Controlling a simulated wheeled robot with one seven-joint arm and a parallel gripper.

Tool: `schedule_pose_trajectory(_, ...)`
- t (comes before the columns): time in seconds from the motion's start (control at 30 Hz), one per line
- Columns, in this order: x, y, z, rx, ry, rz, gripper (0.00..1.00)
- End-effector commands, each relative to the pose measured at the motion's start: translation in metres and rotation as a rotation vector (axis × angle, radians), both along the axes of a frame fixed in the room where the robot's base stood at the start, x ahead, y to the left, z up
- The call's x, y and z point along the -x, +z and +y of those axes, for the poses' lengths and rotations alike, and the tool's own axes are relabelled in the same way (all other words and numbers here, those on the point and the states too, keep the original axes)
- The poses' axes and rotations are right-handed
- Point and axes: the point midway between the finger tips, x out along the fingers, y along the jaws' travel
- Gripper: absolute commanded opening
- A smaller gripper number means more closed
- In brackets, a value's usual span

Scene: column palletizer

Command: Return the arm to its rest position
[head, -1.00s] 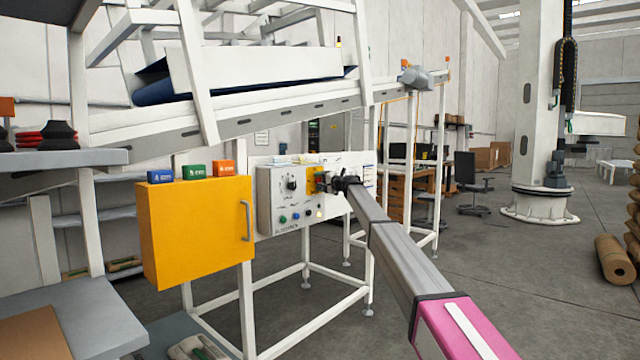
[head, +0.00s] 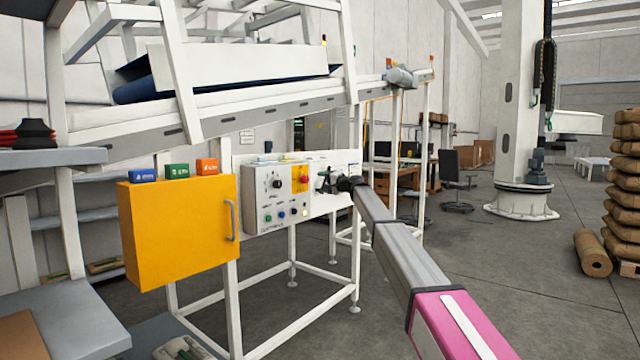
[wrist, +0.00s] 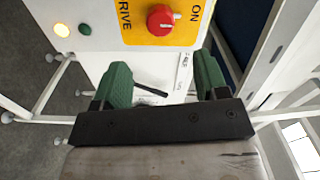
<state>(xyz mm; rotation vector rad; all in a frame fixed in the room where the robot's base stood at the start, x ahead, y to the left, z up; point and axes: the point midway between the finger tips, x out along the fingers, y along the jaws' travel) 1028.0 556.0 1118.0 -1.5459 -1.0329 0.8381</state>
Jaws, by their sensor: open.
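My gripper (wrist: 163,84) is open and empty in the wrist view, its two green fingers spread apart. Beyond it is the control box with a red rotary knob (wrist: 163,19) on a yellow plate marked ON and DRIVE. In the head view my gripper (head: 326,180) is at the end of my outstretched arm, just right of the grey control box (head: 262,208). The yellow plate (head: 300,179) shows uncovered there, with a gap between it and my gripper. The gripper's fingers are small and dark in the head view.
A yellow cabinet (head: 180,232) with a handle stands left of the box, with blue, green and orange small boxes on top. A sloping conveyor (head: 215,112) on white legs runs above. Open floor (head: 475,270) lies to the right, before stacked sacks (head: 625,195).

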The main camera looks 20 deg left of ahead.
Motion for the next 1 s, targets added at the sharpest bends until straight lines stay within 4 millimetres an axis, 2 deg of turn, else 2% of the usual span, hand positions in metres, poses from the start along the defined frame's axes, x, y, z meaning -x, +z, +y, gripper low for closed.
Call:
schedule_pose_trajectory(0.17,0.001,-0.002,-0.001,0.003,-0.001,0.0,0.67)
schedule_pose_trajectory(0.27,0.007,-0.018,-0.012,0.03,-0.005,0.0,0.67)
schedule_pose_trajectory(0.33,0.016,-0.041,-0.027,0.069,-0.01,0.001,0.67)
schedule_pose_trajectory(0.47,0.04,-0.103,-0.07,0.182,-0.022,0.006,0.67)
schedule_pose_trajectory(0.6,0.072,-0.174,-0.121,0.321,-0.03,0.019,0.67)
schedule_pose_trajectory(0.67,0.086,-0.203,-0.143,0.38,-0.031,0.027,0.67)
schedule_pose_trajectory(0.8,0.125,-0.268,-0.196,0.519,-0.033,0.053,0.67)
schedule_pose_trajectory(0.87,0.144,-0.294,-0.219,0.58,-0.03,0.066,0.67)
schedule_pose_trajectory(1.0,0.191,-0.351,-0.272,0.72,-0.023,0.103,0.67)
